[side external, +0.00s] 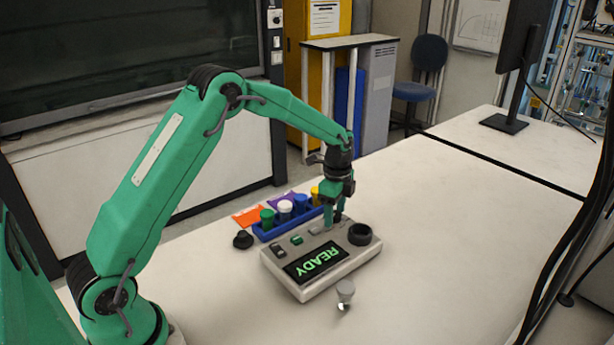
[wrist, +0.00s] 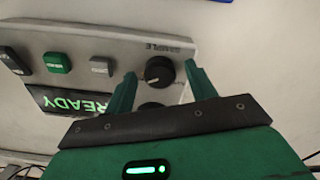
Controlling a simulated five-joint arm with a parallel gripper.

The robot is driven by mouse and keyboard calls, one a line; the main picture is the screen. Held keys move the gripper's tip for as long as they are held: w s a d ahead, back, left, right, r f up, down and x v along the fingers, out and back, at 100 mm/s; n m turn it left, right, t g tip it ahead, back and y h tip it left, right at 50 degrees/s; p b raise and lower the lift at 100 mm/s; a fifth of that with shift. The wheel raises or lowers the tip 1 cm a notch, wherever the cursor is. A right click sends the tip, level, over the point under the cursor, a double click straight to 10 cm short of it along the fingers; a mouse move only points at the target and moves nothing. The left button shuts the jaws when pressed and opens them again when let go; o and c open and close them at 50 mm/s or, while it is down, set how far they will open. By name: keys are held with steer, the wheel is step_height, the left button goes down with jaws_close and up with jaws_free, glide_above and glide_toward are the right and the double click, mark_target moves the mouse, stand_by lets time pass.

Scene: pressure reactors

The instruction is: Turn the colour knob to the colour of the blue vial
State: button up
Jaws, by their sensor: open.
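The console (side external: 305,290) lies on the table with a screen reading READY (side external: 316,262). A black knob (wrist: 159,72) with a white pointer line sits beside the label SAMPLE. The blue vial (side external: 301,203) stands in a blue rack (side external: 264,236) behind the console, among green, white and yellow ones. My gripper (side external: 334,218) is low over the console. In the wrist view my gripper (wrist: 160,80) is open, with one finger on each side of the knob. Gaps show between fingers and knob.
A small grey-capped vial (side external: 345,290) stands in front of the console. A black cap (side external: 242,240) lies left of the rack. Orange (side external: 248,216) and purple cards lie behind it. The table's right is clear.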

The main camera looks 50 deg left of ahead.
steer(key=shift+f, duration=0.1)
steer(key=c, duration=1)
